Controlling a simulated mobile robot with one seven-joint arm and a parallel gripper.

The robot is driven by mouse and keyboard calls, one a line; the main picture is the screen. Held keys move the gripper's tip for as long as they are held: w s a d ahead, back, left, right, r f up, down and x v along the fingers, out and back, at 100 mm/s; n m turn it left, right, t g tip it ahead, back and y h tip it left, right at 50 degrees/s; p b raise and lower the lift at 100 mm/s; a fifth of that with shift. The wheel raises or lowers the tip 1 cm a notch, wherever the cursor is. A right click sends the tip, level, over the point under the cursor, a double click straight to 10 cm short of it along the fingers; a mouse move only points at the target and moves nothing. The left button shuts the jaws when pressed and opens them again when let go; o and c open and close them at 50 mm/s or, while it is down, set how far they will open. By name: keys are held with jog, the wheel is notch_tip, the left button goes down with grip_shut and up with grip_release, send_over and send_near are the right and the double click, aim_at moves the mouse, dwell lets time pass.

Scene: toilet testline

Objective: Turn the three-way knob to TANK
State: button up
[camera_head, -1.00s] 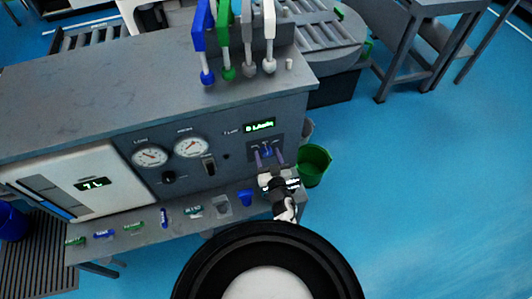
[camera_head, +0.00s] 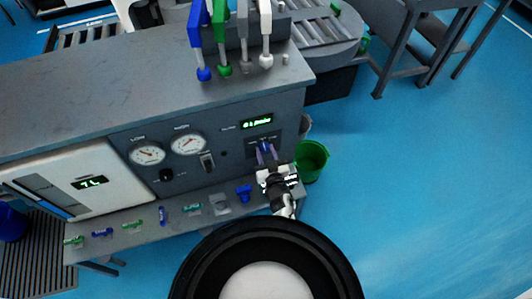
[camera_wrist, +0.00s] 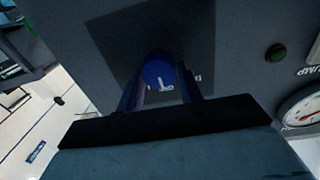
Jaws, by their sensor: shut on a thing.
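The three-way knob is a blue round knob (camera_wrist: 158,72) with a white pointer line, on a dark square plate (camera_wrist: 120,40) of the grey panel. In the wrist view the line points down and slightly right, with the picture upside down. White lettering beside it is partly covered and hard to read. My gripper (camera_wrist: 160,88) has one finger on each side of the knob and is shut on it. In the head view my gripper (camera_head: 266,153) reaches up to the panel's right end, and the knob (camera_head: 264,145) shows small between the fingers.
Two round gauges (camera_head: 188,143) and a green display (camera_head: 257,121) are on the panel. A ledge (camera_head: 140,242) with small coloured parts runs below it. A green bucket (camera_head: 311,160) stands right of the bench. The blue floor on the right is open.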

jog(key=n+b, duration=0.2)
jog(key=n, duration=0.3)
jog(key=shift+f, duration=0.15)
jog(key=shift+a+n+b, duration=0.1)
jog(key=shift+n+b, duration=0.65)
jog(key=shift+n, duration=1.45)
jog(key=o, duration=1)
jog(key=shift+s, duration=0.1)
